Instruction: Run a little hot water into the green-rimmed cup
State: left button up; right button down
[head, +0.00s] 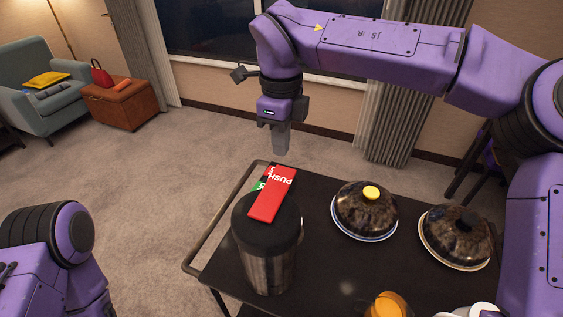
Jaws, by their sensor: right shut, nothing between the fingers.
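A tall dark dispenser (268,257) with a black top stands at the left of the black cart. A red lever marked PUSH (272,196) lies across its top, with a small green patch (259,185) beside it. My right gripper (281,142) points down, shut and empty, above and beyond the lever, apart from it. I cannot make out the green-rimmed cup; the dispenser hides part of the cart. My left gripper is out of view; only part of my left arm shows at the lower left.
The cart (333,262) also holds a domed plate with a yellow knob (365,210), another domed plate (455,237) and an orange glass (387,306). White items (480,310) are cut off at the bottom edge. Open carpet lies left of the cart.

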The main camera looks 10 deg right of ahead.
aim_at(282, 175)
jog(key=f, duration=0.2)
jog(key=s+f, duration=0.1)
jog(key=f, duration=0.1)
jog(key=shift+f+p, duration=0.35)
jog(key=shift+w+f, duration=0.2)
jog(key=shift+f, duration=0.15)
jog(key=shift+s+r, duration=0.1)
jog(key=shift+s, duration=0.05)
